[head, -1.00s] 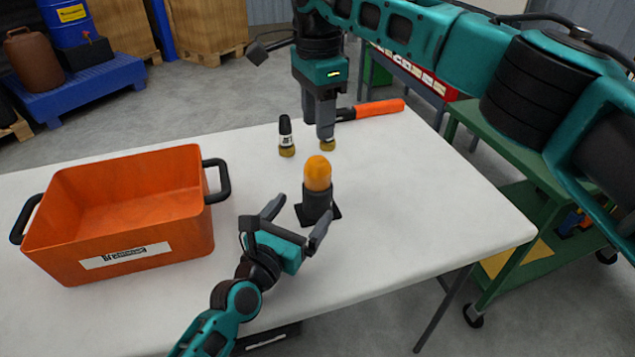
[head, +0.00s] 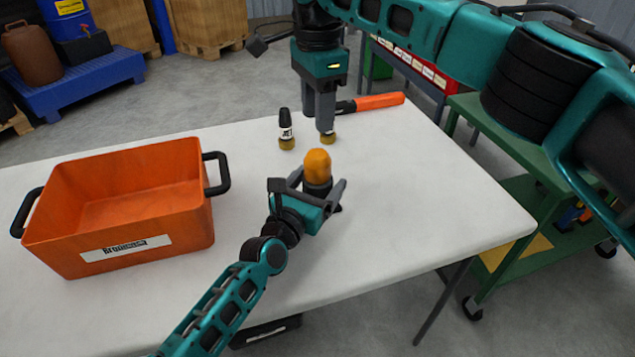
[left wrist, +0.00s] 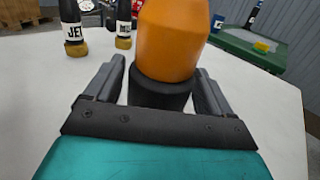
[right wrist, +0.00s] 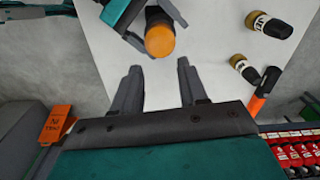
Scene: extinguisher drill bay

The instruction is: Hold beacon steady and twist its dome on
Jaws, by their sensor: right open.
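The beacon stands upright on the white table, its orange dome (head: 317,166) sitting on a black base (head: 318,188). In the left wrist view the dome (left wrist: 168,42) rises above the base (left wrist: 160,94). My left gripper (head: 322,192) is open, low down, with a finger on either side of the base; a small gap shows at the left finger. My right gripper (head: 326,128) points down behind the beacon, open and empty. In the right wrist view the dome (right wrist: 160,37) lies beyond its fingertips. Whether the dome is threaded on cannot be seen.
An orange bin (head: 120,208) with black handles stands at the left. Two black nozzles with brass ends, one (head: 286,130) clear and one (head: 328,138) partly behind my right gripper, stand at the back. An orange-handled tool (head: 380,102) lies behind them. The table's right side is clear.

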